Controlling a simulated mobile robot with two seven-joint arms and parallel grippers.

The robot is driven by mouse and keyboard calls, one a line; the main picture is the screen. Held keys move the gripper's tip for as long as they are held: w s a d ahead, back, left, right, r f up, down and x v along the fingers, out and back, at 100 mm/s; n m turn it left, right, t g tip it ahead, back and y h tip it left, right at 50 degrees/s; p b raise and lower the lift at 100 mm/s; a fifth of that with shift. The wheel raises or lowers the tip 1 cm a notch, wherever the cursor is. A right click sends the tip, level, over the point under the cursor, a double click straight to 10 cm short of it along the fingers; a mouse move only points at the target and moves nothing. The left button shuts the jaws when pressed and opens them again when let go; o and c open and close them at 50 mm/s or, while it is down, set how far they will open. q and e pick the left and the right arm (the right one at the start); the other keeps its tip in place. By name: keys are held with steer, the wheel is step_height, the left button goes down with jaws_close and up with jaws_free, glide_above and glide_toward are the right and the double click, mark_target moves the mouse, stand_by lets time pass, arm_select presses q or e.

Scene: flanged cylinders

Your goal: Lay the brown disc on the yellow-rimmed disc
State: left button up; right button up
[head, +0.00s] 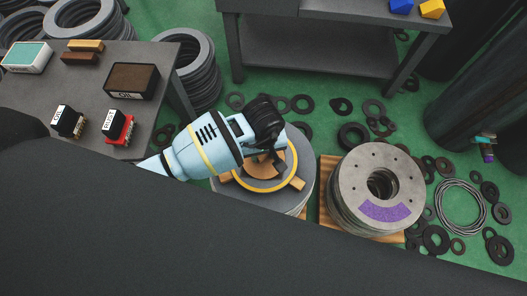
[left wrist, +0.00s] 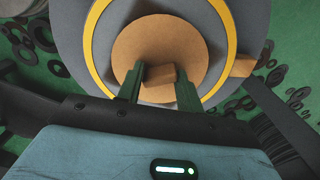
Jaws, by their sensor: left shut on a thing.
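The brown disc (head: 258,175) has a small block-shaped grip on top. In the left wrist view the brown disc (left wrist: 185,42) lies inside the yellow ring, roughly centred. The yellow-rimmed disc (head: 298,192) is grey, with a yellow ring and wooden blocks at its edge, on top of a stack; it also shows in the left wrist view (left wrist: 245,20). My left gripper (head: 268,158) is over it, its fingers (left wrist: 160,88) shut on the brown disc's block. I cannot tell whether the discs touch. My right gripper is out of view.
A stack of grey flanged discs with a purple patch (head: 345,195) stands to the right on a pallet. A grey table (head: 150,60) with boxes is at left. A bench (head: 310,40) is behind. Loose black rings and a wire coil (head: 460,207) litter the green floor.

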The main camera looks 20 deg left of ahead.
arm_select(q)
steer(key=shift+f, duration=0.15)
steer(key=o, duration=1)
steer(key=shift+r, duration=0.45)
steer(key=shift+r+p, duration=1.6)
steer(key=shift+r, duration=4.2)
